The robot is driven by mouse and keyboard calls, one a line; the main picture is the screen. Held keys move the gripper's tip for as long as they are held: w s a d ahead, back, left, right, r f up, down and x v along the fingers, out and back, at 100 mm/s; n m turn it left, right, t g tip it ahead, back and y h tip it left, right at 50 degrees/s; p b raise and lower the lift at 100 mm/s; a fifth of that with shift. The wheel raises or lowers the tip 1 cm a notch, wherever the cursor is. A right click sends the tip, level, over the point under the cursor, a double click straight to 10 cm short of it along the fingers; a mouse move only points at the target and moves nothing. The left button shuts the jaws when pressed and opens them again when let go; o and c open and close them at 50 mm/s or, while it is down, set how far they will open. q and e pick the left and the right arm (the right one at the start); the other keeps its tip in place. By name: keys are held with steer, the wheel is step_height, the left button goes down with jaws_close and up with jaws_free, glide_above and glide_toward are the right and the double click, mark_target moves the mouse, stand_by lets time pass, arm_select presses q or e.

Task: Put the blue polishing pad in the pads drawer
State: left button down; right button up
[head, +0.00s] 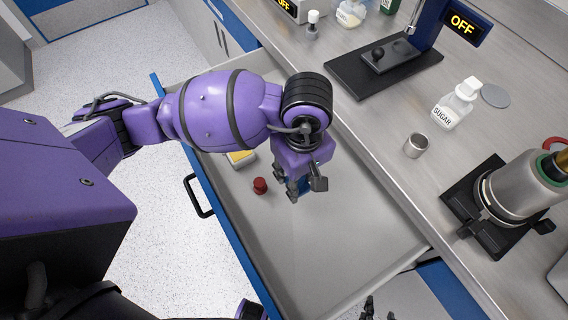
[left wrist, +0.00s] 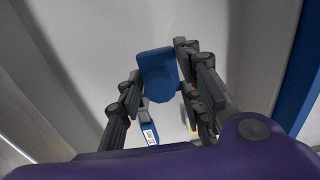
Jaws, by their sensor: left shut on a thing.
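My left gripper (head: 303,184) reaches down into the open drawer (head: 345,235). It is shut on the blue polishing pad, mostly hidden by the fingers in the head view. In the left wrist view the blue polishing pad (left wrist: 158,70) shows at the fingertips of my left gripper (left wrist: 160,85), over the pale grey drawer floor. I cannot tell whether the pad touches the floor. My right gripper (head: 377,310) shows only its dark fingertips at the bottom edge, apart and with nothing seen between them.
In the drawer are a small red object (head: 260,186) and a yellow-topped item (head: 241,157). A blue item with a barcode label (left wrist: 149,132) shows in the left wrist view. The drawer's near right part is clear.

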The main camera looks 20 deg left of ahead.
arm_select(q)
steer(key=w+a+f, duration=0.1)
steer(key=f, duration=0.1)
steer(key=w+a+f, duration=0.1)
steer(key=f, duration=0.1)
steer(key=w+a+f, duration=0.2)
steer(key=f, duration=0.3)
steer(key=shift+w+a+f, duration=0.25)
steer(key=shift+f, duration=0.15)
steer(key=c, duration=1.2)
jaws_free()
step_height(320, 180, up, 12)
steer(key=shift+w+r, duration=0.1)
steer(key=shift+w, duration=0.05)
steer(key=shift+d, duration=0.1)
